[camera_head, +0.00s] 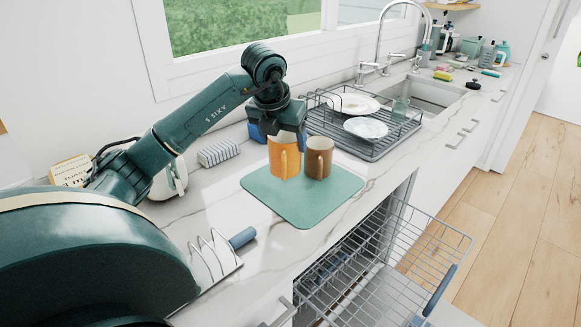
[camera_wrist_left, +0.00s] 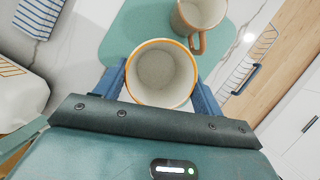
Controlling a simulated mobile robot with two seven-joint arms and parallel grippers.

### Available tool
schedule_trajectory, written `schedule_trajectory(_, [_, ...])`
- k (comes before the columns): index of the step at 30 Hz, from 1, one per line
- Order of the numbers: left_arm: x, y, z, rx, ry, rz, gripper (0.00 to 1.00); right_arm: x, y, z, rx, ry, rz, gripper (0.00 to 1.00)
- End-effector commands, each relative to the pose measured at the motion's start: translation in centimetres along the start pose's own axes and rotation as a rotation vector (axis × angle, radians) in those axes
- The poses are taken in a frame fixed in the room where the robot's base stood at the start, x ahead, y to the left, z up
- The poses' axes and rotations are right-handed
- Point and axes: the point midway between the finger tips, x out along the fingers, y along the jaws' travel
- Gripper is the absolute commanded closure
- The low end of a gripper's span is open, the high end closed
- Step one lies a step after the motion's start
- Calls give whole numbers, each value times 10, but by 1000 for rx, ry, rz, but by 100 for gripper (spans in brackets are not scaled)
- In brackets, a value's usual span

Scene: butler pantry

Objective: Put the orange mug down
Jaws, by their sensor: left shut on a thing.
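A brown mug (camera_head: 318,158) stands on the green mat (camera_head: 302,206), close to the right of the orange mug. My right gripper is not in view.
A dish rack (camera_head: 384,143) with plates stands behind the mat, before the sink (camera_head: 428,93). An open dishwasher rack (camera_head: 385,262) juts out below the counter edge. A striped cloth (camera_head: 218,153) and a blue-handled utensil (camera_head: 243,238) lie nearby. The mat's front part is clear.

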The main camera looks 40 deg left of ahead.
Motion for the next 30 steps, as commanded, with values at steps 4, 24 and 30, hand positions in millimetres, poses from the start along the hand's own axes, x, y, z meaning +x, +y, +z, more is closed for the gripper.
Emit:
schedule_trajectory(4, [18,0,-8,0,-1,0,80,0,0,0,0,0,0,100])
schedule_trajectory(24, [60,0,-24,0,-5,-1,80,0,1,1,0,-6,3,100])
schedule_trajectory(30, [62,0,-26,1,-2,-1,20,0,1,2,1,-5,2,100])
